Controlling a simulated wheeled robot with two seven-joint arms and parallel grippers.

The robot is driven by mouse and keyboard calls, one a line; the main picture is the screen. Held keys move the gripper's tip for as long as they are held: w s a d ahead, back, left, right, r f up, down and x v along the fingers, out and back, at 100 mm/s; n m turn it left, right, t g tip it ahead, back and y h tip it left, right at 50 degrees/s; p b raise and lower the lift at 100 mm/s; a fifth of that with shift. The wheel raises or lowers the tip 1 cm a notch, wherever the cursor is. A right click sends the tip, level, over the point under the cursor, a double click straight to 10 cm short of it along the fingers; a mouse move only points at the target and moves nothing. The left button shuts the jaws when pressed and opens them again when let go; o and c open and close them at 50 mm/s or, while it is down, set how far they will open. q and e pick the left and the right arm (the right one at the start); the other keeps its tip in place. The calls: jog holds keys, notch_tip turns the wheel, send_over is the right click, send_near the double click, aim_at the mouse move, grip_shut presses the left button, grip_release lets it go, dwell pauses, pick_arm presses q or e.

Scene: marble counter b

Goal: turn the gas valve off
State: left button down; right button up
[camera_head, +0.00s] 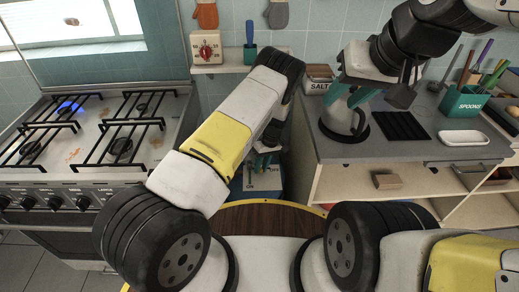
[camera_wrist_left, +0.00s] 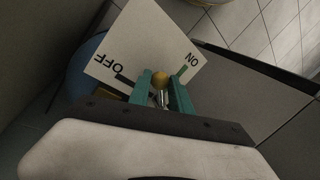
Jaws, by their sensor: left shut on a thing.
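The gripper is shut on this gas valve. In the head view my left gripper (camera_head: 262,160) reaches down into the gap between stove and counter; the arm hides most of the valve. My right gripper (camera_head: 350,93) has its teal fingers apart, above the counter by a grey jug.
The stove (camera_head: 100,140) at left has a blue flame (camera_head: 67,106) on its back-left burner. A blue cylinder (camera_wrist_left: 84,68) shows behind the plate. The grey jug (camera_head: 343,119), a teal spoon holder (camera_head: 464,103) and a white dish (camera_head: 464,138) stand on the right counter.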

pick_arm(q)
jog(key=w+n, duration=0.1)
jog(key=n, duration=0.1)
jog(key=w+n, duration=0.1)
jog(key=shift+d+n+g+h, duration=0.4)
jog(key=shift+w+d+n+g+h, duration=0.1)
jog(key=shift+w+n+g+h, duration=0.1)
jog(key=shift+w+n, duration=0.45)
jog(key=shift+w+a+n+g+h, duration=0.1)
jog(key=shift+w+n+h, duration=0.15)
jog(key=shift+n, duration=0.75)
jog(key=shift+w+d+n+g+h, duration=0.15)
jog(key=shift+w+n, duration=0.3)
jog(key=shift+n, duration=0.4)
jog(key=c, duration=1.2)
grip_release()
jog(key=shift+o, duration=0.2)
jog(key=v, duration=0.7)
jog(key=shift+r, duration=0.4)
jog(key=shift+w, duration=0.1)
